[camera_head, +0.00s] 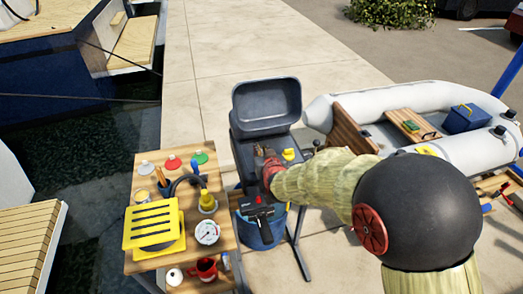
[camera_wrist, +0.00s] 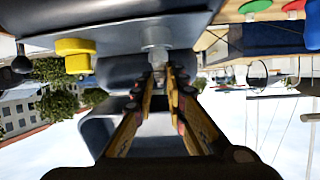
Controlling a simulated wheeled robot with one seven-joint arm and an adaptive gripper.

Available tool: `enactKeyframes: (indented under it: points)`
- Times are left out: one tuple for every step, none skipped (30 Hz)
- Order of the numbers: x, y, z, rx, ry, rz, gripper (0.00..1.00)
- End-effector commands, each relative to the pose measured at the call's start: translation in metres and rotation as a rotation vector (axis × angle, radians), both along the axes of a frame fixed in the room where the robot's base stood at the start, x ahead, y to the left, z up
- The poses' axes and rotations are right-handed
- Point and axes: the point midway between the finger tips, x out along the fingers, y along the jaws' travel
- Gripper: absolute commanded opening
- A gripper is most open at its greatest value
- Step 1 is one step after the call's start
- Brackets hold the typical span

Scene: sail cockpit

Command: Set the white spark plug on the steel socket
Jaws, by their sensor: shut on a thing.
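My gripper (camera_wrist: 161,72) is shut with its fingertips close together on a small pale piece, which I take to be the white spark plug (camera_wrist: 158,58). A wider grey, faceted piece (camera_wrist: 155,37) shows just beyond it in the wrist view, against a grey surface; it may be the steel socket. I cannot tell whether the two touch. In the head view my gripper is over the dark, open-lidded stand (camera_head: 267,100), and the fingertips and the plug are too small or hidden to make out.
A yellow knob (camera_head: 289,154) sits on the stand, close right of my gripper. A hammer (camera_head: 257,211) and a blue bucket (camera_head: 262,233) are below it. The wooden bench (camera_head: 145,198) at left holds a yellow slotted box (camera_head: 152,223), a gauge (camera_head: 207,232) and several coloured caps. A dinghy (camera_head: 345,108) lies right.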

Motion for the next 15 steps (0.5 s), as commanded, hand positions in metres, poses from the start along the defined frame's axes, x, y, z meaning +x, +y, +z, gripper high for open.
enactKeyframes:
  points:
    - [0.0002, 0.0001, -0.0014, 0.000, 0.000, 0.000, 0.00]
    - [0.0001, 0.0001, -0.0010, 0.000, -0.001, 0.000, 0.15]
    - [0.0002, 0.0001, -0.0006, 0.000, -0.001, 0.000, 0.17]
    - [0.0001, 0.0000, -0.0005, 0.000, 0.000, 0.000, 0.19]
    - [0.0001, 0.0000, -0.0005, 0.000, 0.000, 0.000, 0.20]
    - [0.0001, 0.0000, -0.0005, 0.000, 0.000, 0.000, 0.21]
    - [0.0001, 0.0000, -0.0005, 0.000, 0.000, 0.000, 0.21]
    - [0.0001, 0.0000, -0.0005, 0.000, 0.000, 0.000, 0.21]
    - [0.0001, 0.0000, -0.0006, 0.000, 0.000, 0.000, 0.21]
    - [0.0001, 0.0000, -0.0006, 0.000, 0.000, 0.000, 0.21]
    - [0.0001, 0.0000, -0.0006, 0.000, 0.000, 0.000, 0.21]
    - [0.0000, 0.0000, -0.0009, 0.000, 0.000, 0.000, 0.21]
    - [-0.0001, 0.0000, -0.0008, 0.000, 0.000, 0.000, 0.21]
    - [-0.0005, -0.0001, -0.0006, 0.000, 0.000, 0.000, 0.21]
    - [-0.0013, -0.0003, 0.0001, 0.000, 0.000, 0.000, 0.21]
